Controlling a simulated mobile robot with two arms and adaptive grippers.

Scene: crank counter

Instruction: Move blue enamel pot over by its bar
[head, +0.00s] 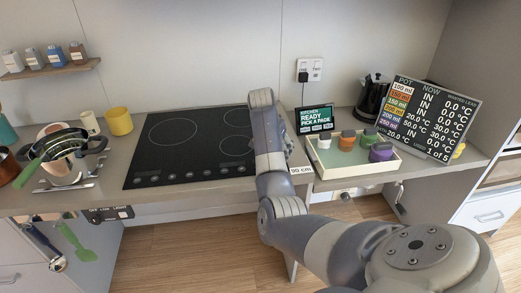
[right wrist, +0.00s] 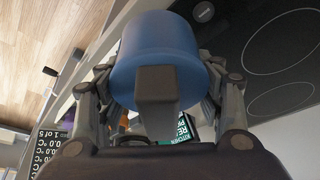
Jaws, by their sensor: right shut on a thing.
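The blue enamel pot (right wrist: 155,45) shows in the right wrist view, directly in front of my right gripper (right wrist: 158,82). A grey block-like bar (right wrist: 156,98) juts from the pot toward the camera. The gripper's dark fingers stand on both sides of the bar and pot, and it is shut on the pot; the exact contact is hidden. In the head view my right arm reaches up over the counter's front edge by the cooktop and hides the pot. My left gripper is in neither view.
A black cooktop (head: 190,150) lies left of my right arm. A tray (head: 350,178) with several colored pieces stands to the right, before a tilted readout board (head: 430,120) and a kettle (head: 371,98).

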